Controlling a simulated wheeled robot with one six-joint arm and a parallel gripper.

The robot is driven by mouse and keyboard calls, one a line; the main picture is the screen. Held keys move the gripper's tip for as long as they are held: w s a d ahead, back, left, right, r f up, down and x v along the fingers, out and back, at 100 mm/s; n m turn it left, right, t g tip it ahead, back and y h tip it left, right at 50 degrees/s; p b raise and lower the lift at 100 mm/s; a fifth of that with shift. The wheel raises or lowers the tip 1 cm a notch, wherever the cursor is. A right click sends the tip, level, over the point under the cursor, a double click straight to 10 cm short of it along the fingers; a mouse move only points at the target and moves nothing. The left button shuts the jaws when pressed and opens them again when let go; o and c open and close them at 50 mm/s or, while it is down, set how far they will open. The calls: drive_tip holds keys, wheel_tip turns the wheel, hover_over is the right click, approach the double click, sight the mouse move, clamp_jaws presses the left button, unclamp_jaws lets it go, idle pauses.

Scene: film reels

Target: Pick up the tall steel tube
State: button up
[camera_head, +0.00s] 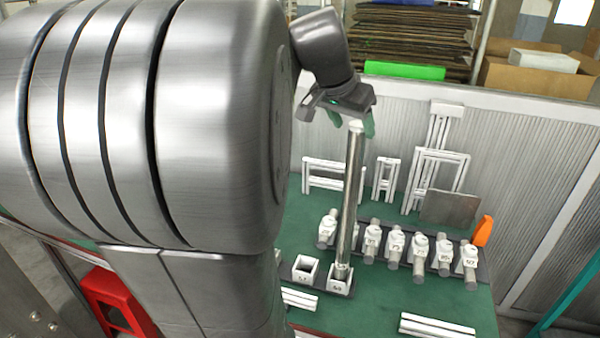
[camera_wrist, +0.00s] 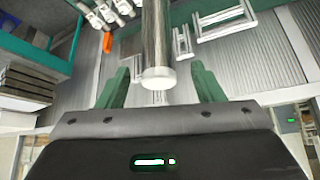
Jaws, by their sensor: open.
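The tall steel tube (camera_head: 351,195) stands upright in a white socket (camera_head: 340,280) on the green table. Its pale top end (camera_wrist: 158,80) shows in the wrist view between two green fingers. My gripper (camera_head: 352,122) is at the top of the tube in the head view. In the wrist view my gripper (camera_wrist: 158,88) is open, with a finger on each side of the tube's top and visible gaps between. The tube's lower end is hidden inside the socket.
An empty white socket (camera_head: 306,268) stands left of the tube. Several short tubes in numbered white holders (camera_head: 396,243) line a dark rack to the right. White frames (camera_head: 437,175), a metal plate (camera_head: 449,207) and an orange object (camera_head: 483,231) stand behind.

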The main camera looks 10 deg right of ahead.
sight(359, 138)
drive_tip(key=p+x, duration=0.1)
drive_tip(key=x, duration=0.5)
drive_tip(key=shift+d+r+p, duration=0.15)
drive_tip(key=shift+p, duration=0.15)
clamp_jaws()
